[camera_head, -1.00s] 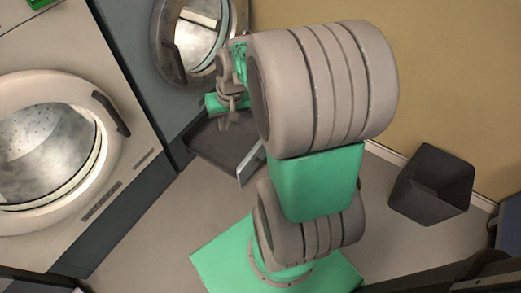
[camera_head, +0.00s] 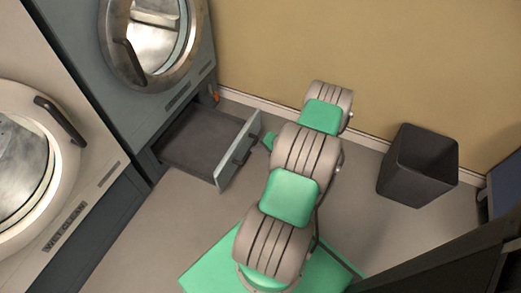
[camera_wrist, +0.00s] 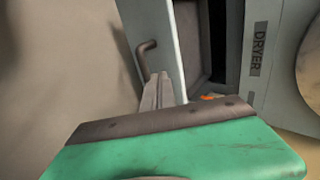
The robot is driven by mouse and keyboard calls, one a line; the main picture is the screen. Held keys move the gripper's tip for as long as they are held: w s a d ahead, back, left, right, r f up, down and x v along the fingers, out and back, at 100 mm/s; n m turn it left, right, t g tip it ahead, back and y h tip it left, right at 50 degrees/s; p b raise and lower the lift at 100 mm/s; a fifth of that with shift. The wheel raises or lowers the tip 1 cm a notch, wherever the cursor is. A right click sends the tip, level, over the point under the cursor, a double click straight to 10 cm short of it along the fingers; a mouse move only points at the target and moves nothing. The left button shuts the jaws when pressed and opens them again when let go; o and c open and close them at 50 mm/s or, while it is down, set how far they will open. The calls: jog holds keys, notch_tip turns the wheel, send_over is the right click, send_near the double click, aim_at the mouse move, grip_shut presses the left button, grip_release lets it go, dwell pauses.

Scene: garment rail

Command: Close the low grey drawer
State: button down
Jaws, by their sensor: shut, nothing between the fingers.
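The low grey drawer (camera_head: 200,138) is pulled out from beneath the grey dryer, its dark inside showing empty. Its pale front panel (camera_head: 238,152) faces right, toward my arm. In the wrist view the front panel (camera_wrist: 162,22) carries a dark bar handle (camera_wrist: 146,52). My gripper (camera_wrist: 160,80) is shut and empty, with its fingertips close to the outer face of the panel, beside the handle. I cannot tell whether they touch it. In the head view my arm hides the fingers.
The grey dryer (camera_head: 82,70) stands above the drawer, and a white machine (camera_head: 22,90) is at left. A dark bin (camera_head: 418,165) stands at right near the tan wall (camera_head: 300,40). A small orange object (camera_head: 216,96) lies by the drawer's back corner. Floor is clear in front.

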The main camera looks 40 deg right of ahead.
aim_at(236, 149)
jog(key=w+f, duration=0.1)
jog(key=w, duration=0.1)
jog(key=w+a+f+b, duration=0.2)
jog(key=w, duration=0.1)
jog(key=shift+w, duration=0.3)
jog(key=shift+w+a, duration=0.25)
jog(key=shift+w, duration=0.35)
